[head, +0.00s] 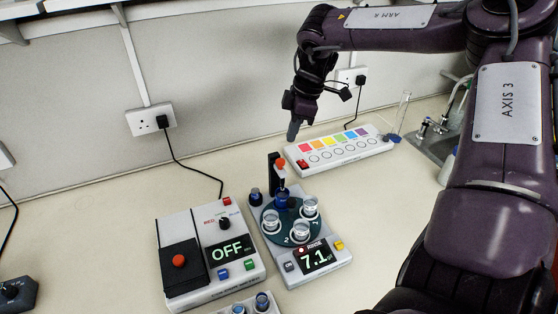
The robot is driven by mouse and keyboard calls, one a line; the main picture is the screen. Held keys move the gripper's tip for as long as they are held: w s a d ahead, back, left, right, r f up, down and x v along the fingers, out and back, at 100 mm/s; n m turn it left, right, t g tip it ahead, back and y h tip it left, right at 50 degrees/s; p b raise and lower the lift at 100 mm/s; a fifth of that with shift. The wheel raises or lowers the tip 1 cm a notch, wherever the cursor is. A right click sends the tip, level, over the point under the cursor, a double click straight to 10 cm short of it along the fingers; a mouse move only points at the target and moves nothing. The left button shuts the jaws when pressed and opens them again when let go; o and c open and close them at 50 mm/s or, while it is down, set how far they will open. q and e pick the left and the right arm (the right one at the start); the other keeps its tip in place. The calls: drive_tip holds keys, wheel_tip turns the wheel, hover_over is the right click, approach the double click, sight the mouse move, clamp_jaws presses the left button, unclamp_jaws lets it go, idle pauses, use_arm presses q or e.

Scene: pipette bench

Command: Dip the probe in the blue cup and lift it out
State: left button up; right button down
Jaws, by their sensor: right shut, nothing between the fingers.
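A pH device (330,262) stands mid-bench with a dark green turntable (287,233) on it. The blue cup (283,202) sits at the back of the turntable; clear cups stand at its other places. The probe (281,180), with an orange-red knob on top, hangs from a black post directly over the blue cup. I cannot tell whether its tip is inside the cup. The display reads 7.1. My right gripper (293,132) is shut and empty, pointing down above and behind the device, apart from the probe. My left gripper is not in view.
A box (204,262) reading OFF, with a red button, stands left of the device. A white strip with coloured squares (340,150) lies behind it. A glass cylinder (402,112) and sink tap are at the back right. The left bench is mostly clear.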

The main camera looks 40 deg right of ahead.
drive_tip(key=b+x, duration=0.5)
drive_tip(key=x, duration=0.2)
drive_tip(key=shift+w+f, duration=0.1)
drive_tip(key=shift+w, duration=0.05)
idle(0.3)
wheel_tip(320, 180, down, 5)
drive_tip(key=b, duration=0.4)
approach(282, 160)
drive_tip(key=shift+s+d+f, duration=1.05)
drive_tip(key=shift+d+f, duration=0.2)
drive_tip(key=shift+f, duration=0.1)
